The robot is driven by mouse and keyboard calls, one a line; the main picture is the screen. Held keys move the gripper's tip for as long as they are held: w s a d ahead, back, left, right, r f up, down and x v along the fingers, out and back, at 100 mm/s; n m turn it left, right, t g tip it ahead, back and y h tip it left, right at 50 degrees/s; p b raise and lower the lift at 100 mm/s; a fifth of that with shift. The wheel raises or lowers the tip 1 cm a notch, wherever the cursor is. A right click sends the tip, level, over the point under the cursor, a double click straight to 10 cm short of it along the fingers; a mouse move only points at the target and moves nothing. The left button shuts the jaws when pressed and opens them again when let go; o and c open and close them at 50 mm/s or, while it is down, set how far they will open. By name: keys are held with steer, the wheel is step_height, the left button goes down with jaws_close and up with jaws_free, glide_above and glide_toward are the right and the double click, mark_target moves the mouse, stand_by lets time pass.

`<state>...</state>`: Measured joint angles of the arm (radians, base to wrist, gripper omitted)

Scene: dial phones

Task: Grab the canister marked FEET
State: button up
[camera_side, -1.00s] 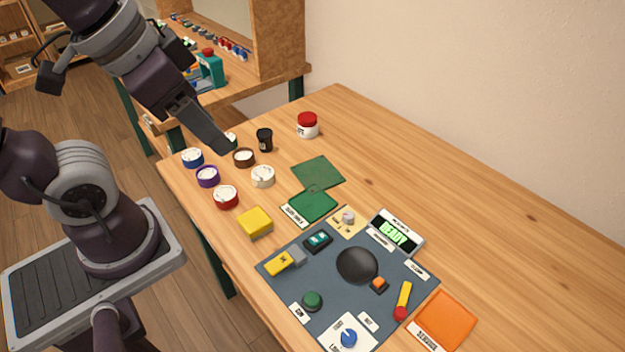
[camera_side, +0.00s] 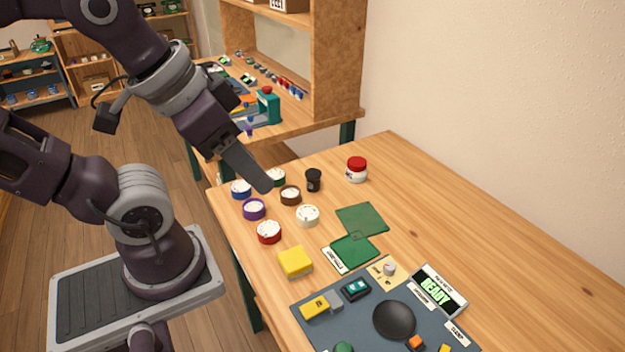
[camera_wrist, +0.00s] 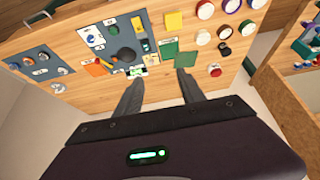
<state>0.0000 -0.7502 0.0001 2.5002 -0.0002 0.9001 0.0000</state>
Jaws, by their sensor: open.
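Several round canisters stand at the far left of the table in the side view: blue (camera_side: 241,189), purple (camera_side: 254,209), red (camera_side: 269,232), cream (camera_side: 307,216), brown (camera_side: 290,195) and a partly hidden green one (camera_side: 277,177). A black canister (camera_side: 313,180) and a white jar with a red lid (camera_side: 356,169) stand behind them. Their markings are too small to read, so I cannot tell which says FEET. My gripper (camera_side: 264,186) is open and empty, appearing above the group in the side view. The wrist view shows its two fingers (camera_wrist: 160,88) apart, with nothing between them.
A yellow block (camera_side: 295,261), green mats (camera_side: 361,219) and a dark control panel (camera_side: 365,325) with a READY display (camera_side: 437,290) lie nearer the front. A wooden shelf unit (camera_side: 338,60) stands behind. The table's right side is clear.

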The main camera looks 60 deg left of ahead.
steer(key=shift+o, duration=0.2)
steer(key=o, duration=0.5)
steer(key=shift+c, duration=0.2)
steer(key=w+a+r+n+t+y, duration=0.2)
steer(key=w+a+r+y, duration=0.2)
steer(key=w+a, duration=0.45)
steer(key=w+a+r+n+t+y, duration=0.1)
steer(key=w+a+r+n+y, duration=0.2)
steer(key=w+a+r, duration=0.35)
steer(key=t+h, duration=0.2)
steer(key=t, duration=0.1)
glide_above(309, 179)
steer(key=s, duration=0.1)
step_height(309, 179, down, 6)
steer(key=shift+m, duration=0.3)
steer(key=f, duration=3.4)
steer(key=shift+s+d+f, duration=0.15)
steer(key=shift+d+f, duration=0.05)
steer(key=shift+f, duration=0.05)
steer(key=x, duration=0.7)
steer(key=shift+a+r, duration=0.1)
steer(key=shift+r, duration=0.1)
